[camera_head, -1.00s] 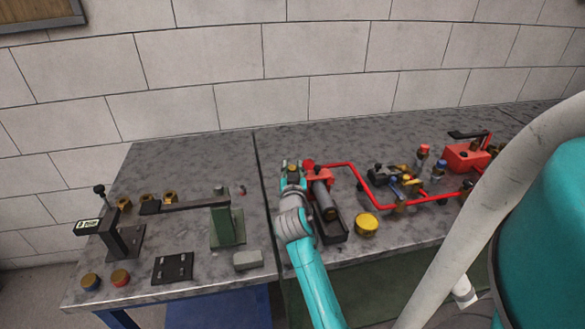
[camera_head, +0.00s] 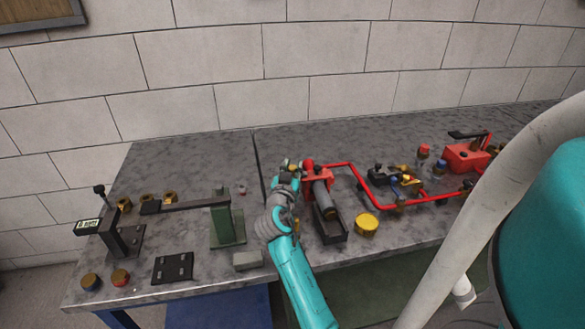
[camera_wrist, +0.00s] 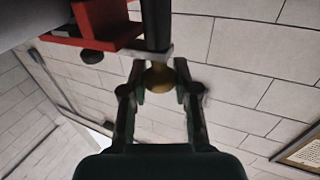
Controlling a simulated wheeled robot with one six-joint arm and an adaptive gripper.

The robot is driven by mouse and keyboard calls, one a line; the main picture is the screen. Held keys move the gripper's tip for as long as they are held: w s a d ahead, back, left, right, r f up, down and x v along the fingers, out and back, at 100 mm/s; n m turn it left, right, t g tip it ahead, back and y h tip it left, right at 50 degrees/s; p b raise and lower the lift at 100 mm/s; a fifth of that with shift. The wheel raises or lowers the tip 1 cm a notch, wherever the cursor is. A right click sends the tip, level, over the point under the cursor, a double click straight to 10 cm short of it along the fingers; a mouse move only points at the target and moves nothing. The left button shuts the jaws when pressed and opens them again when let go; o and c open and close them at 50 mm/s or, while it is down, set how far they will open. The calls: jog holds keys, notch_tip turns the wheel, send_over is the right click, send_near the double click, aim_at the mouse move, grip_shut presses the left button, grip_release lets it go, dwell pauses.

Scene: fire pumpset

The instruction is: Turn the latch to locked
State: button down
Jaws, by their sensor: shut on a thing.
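A round brass knob (camera_wrist: 160,77) sits between the two fingertips of my gripper (camera_wrist: 160,84) in the wrist view. My gripper is shut on it. The knob is at the end of a dark rod (camera_wrist: 156,25) with a pale grey crosspiece, beside a red bracket (camera_wrist: 103,22). In the head view my gripper (camera_head: 286,174) is at the left side of the red block (camera_head: 317,180), which carries a dark cylinder (camera_head: 322,203). My wrist hides most of the knob there. I cannot read a locked or unlocked mark on the latch.
A red pipe (camera_head: 362,186) runs right from the block past valves (camera_head: 400,182). A yellow cap (camera_head: 367,224) lies to the right of the dark tray (camera_head: 333,236). A green post (camera_head: 222,220) and a grey block (camera_head: 247,260) stand left of my arm.

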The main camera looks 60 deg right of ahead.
jog(key=c, duration=0.9)
grip_release()
jog(key=shift+a, duration=0.1)
jog(key=v, duration=1.1)
jog(key=shift+s+a, duration=0.15)
jog(key=shift+a, duration=0.25)
jog(key=shift+s, duration=0.1)
